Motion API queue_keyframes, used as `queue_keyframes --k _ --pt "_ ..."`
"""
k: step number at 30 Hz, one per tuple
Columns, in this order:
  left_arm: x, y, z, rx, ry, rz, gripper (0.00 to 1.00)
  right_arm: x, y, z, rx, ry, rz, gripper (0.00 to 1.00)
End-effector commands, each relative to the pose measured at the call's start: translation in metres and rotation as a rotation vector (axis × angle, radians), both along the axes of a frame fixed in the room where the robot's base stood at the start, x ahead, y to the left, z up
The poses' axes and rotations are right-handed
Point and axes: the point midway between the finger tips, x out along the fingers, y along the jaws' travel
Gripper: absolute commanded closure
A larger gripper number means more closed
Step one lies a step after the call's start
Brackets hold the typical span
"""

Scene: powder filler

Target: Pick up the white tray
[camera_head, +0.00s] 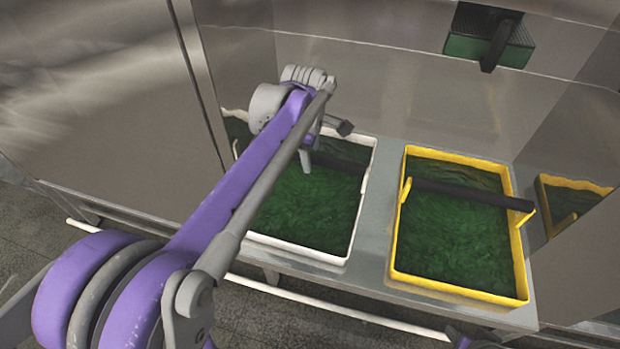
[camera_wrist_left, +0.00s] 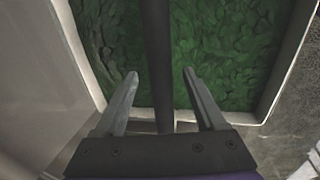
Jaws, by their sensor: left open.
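The white tray (camera_head: 350,242) stands on the metal table, filled with green material. A dark bar handle (camera_head: 337,164) runs across it. My left arm reaches over the tray from the left and hides part of it. My left gripper (camera_head: 307,160) is above the tray, near the handle. In the left wrist view the open left gripper (camera_wrist_left: 161,74) has one finger on each side of the dark bar (camera_wrist_left: 159,60), with nothing clamped. The tray's white rim (camera_wrist_left: 290,62) shows there at the right. My right gripper is not in view.
A yellow tray (camera_head: 398,245) with green contents and a dark handle stands to the right on the metal table (camera_head: 370,262). Reflective metal walls (camera_head: 400,95) enclose the back and sides. A dark green box-like thing (camera_head: 470,46) shows at the upper right.

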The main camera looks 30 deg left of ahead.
Motion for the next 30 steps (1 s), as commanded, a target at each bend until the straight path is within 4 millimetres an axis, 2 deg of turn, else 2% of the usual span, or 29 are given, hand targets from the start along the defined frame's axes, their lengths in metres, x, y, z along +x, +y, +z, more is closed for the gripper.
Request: queue_keyframes --k 12,21,30 --pt "0.007 0.005 -0.049 0.0 0.0 -0.001 0.28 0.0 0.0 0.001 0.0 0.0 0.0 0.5" --pt "0.008 0.005 -0.053 0.0 -0.001 -0.001 0.3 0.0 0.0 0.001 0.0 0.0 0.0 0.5" --pt "0.008 0.005 -0.053 0.0 -0.001 -0.001 0.84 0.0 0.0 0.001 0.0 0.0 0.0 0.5"
